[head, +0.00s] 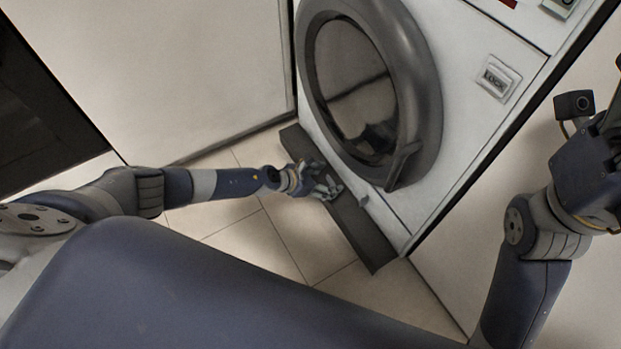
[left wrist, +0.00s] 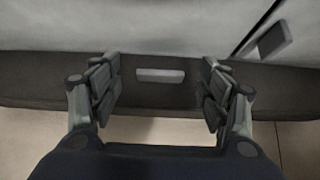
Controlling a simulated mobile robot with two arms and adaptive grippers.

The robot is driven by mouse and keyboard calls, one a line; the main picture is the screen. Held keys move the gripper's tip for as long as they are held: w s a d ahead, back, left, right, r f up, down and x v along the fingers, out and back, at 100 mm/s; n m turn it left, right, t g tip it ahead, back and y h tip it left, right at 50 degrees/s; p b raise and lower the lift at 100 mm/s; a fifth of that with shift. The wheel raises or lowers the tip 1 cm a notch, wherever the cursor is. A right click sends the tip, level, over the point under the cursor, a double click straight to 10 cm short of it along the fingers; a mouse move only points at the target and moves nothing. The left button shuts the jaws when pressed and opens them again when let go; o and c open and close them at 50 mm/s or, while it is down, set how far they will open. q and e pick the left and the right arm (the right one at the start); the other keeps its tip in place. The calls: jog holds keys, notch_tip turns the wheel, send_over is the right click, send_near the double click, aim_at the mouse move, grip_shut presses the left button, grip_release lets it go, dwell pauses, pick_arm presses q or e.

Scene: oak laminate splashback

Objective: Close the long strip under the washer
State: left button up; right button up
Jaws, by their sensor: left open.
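The long strip (head: 368,238) is a dark grey panel along the foot of the white washer (head: 455,80). It stands out from the washer front, low over the floor. In the left wrist view the strip (left wrist: 45,88) runs across the picture, with a small light grey bar (left wrist: 160,75) on it. My left gripper (head: 325,181) is over the strip near its middle and hides part of it. Its fingers (left wrist: 160,95) are spread, one on each side of the bar, with nothing between them; contact cannot be told. My right arm shows at the right edge, its fingers not clear.
The round washer door (head: 425,80) is shut, its handle (head: 403,166) just above the strip. A white panel (head: 180,70) stands left of the washer. Tiled floor (head: 265,240) in front of the strip is clear.

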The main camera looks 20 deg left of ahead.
pick_arm(q)
jog(key=v, duration=0.7)
jog(key=shift+r, duration=0.4)
jog(key=shift+s+d, duration=0.1)
